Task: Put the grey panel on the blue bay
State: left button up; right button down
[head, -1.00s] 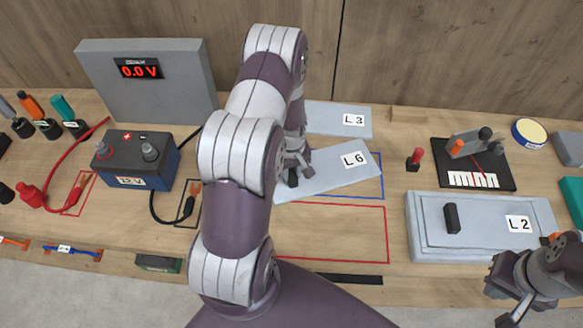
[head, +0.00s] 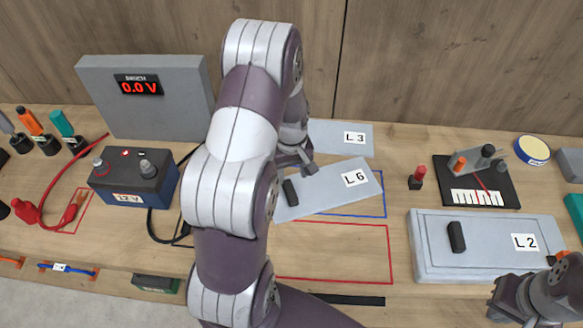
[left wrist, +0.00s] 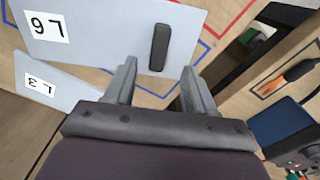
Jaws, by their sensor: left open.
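The grey panel marked L6 (head: 335,187) lies flat and askew over the blue-outlined bay (head: 385,208). Its left end sticks out past the outline, and the outline's right and lower edges show. The panel's black handle (head: 290,193) is near its left end. My left gripper (head: 306,164) is open just behind the handle, holding nothing. In the left wrist view the handle (left wrist: 159,47) stands ahead of the spread fingertips (left wrist: 158,68), clear of them. My right gripper (head: 515,312) is at the lower right corner, partly cut off; its jaws are unclear.
A panel marked L3 (head: 341,138) lies behind L6. A red outlined bay (head: 391,255) in front is empty. A panel marked L2 (head: 490,262) with a black handle lies to the right. A 12 V battery (head: 135,182) and grey meter (head: 180,105) stand left; a red-topped plug (head: 417,178) stands right.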

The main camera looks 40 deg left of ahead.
pick_arm(q)
jog(key=s+d+r+m, duration=0.5)
jog(key=d, duration=0.2)
jog(key=s+d+r+m+t, duration=0.1)
jog(key=s+d+r+m, duration=0.4)
jog(key=d+m, duration=0.1)
jog(key=shift+d+b, duration=0.35)
jog(key=shift+d, duration=0.45)
